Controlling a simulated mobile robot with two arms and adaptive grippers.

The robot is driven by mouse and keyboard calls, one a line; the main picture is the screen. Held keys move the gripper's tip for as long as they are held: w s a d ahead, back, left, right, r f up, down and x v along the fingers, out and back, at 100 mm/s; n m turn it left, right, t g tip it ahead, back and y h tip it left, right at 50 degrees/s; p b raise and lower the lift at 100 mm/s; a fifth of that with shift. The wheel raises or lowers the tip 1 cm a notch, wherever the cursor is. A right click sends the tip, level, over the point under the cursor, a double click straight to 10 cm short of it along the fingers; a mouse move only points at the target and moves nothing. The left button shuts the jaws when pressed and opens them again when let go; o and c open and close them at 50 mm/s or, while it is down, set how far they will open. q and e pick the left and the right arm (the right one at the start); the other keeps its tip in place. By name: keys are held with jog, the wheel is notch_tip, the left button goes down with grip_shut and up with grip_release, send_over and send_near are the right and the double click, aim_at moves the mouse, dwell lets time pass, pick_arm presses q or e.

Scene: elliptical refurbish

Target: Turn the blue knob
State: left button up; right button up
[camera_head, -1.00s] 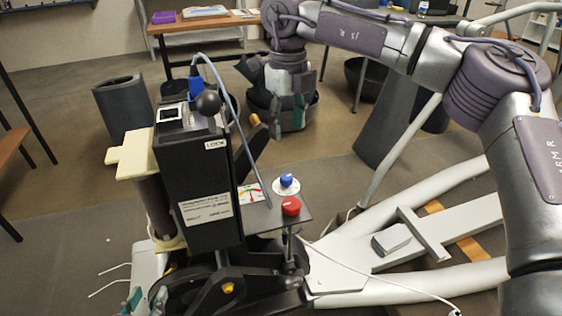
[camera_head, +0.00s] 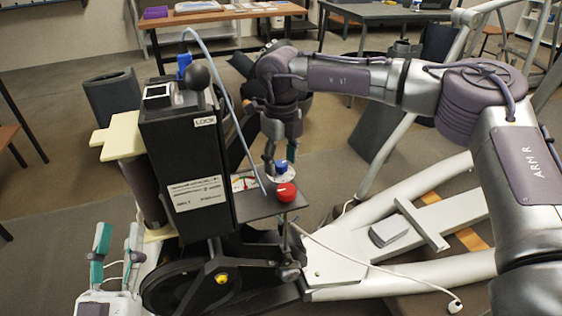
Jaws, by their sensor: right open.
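The blue knob (camera_head: 281,168) sits on a round white dial on the small dark panel (camera_head: 250,210) beside the black column. A red knob (camera_head: 287,193) is just in front of it. My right gripper (camera_head: 279,157) points down from above and behind the blue knob, open, with its fingers close around or just behind it. I cannot tell whether they touch it; the arm hides part of the gripper. My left gripper (camera_head: 117,240) is at the lower left, fingers up, teal pads apart, open and empty, well away from the knobs.
The black column (camera_head: 184,170) with a LOCK label, a black ball lever (camera_head: 199,76) and a blue cable stands left of the panel. The white machine frame (camera_head: 420,215) extends to the right. A desk (camera_head: 215,15) stands at the back.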

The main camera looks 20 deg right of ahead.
grip_shut()
dwell(0.3)
